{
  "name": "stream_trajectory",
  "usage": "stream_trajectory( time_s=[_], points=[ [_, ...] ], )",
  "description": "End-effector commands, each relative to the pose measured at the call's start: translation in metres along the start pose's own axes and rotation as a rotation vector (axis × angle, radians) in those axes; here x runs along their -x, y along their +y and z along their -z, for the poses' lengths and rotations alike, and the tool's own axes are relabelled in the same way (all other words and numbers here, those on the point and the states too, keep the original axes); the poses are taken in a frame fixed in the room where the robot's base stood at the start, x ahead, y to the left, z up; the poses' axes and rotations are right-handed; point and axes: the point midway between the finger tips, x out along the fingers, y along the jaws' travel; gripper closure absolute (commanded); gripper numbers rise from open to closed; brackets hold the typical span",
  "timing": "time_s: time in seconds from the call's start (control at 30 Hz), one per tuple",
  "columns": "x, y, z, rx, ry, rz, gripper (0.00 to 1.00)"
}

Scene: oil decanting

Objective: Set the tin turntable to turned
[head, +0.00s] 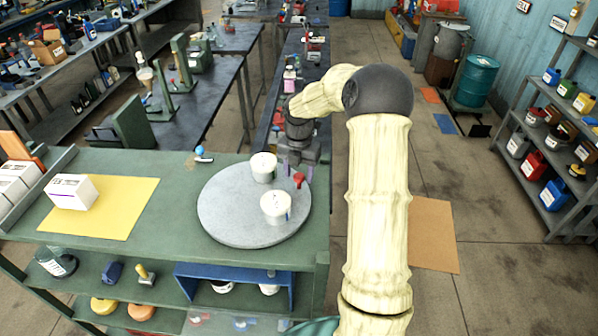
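The tin turntable (225,212) is a round grey disc on the right part of the green bench top. Two white tins stand on it, one toward the back (263,168) and one toward the front right (275,208). A small red knob (299,179) stands up near the disc's right rim. My gripper (297,172) points down over the right rim, at the red knob. Its two fingers look apart, wider than the knob, one on each side in the picture. Whether a finger touches the knob is too small to tell.
A small blue-topped piece (200,152) sits at the bench's back edge, left of the disc. A white box (72,192) lies on a yellow mat (125,205) at left. Shelves with bottles (560,130) stand far right. The bench strip between mat and disc is clear.

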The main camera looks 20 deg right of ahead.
Motion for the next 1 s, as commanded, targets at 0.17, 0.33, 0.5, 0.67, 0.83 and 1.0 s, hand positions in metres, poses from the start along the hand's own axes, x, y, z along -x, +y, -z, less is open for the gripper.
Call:
stream_trajectory(
  time_s=[0.17, 0.33, 0.5, 0.67, 0.83, 1.0],
  points=[
    [0.000, -0.001, 0.000, -0.001, 0.001, 0.001, 0.49],
    [0.011, -0.001, -0.001, -0.003, -0.001, 0.000, 0.49],
    [0.039, 0.000, -0.001, -0.001, -0.005, -0.001, 0.49],
    [0.071, 0.000, -0.001, -0.001, -0.004, -0.001, 0.49],
    [0.105, 0.000, -0.001, -0.002, -0.004, -0.002, 0.49],
    [0.138, 0.001, -0.001, 0.000, -0.003, -0.002, 0.49]
  ],
)
